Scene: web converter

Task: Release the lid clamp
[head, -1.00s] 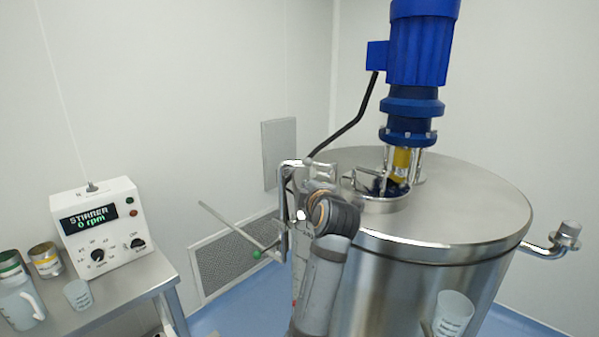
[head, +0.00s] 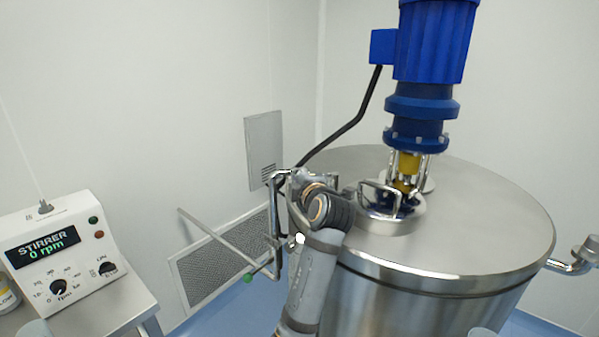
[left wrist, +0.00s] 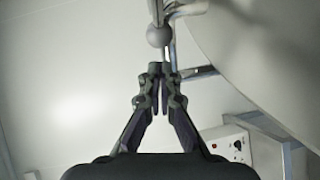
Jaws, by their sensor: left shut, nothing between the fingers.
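The tank's lid (head: 470,220) is a broad steel disc. A bent metal bracket (head: 281,240) stands at its left edge, with a long thin bar (head: 212,238) and a green knob (head: 248,277) beside it. My left arm covers part of this area, and I cannot tell exactly where the clamp sits. In the left wrist view, a grey ball knob (left wrist: 159,36) on a metal rod lies just beyond the tips of my left gripper (left wrist: 163,70). The gripper is shut and empty. In the head view its fingers cannot be made out. My right gripper is not in view.
A blue motor (head: 433,45) stands on the tank. A small hatch with a handle (head: 378,188) lies near the lid's middle. A stirrer control box (head: 60,255) sits on a cart (head: 125,310) at the left. A steel pipe (head: 568,266) projects at right.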

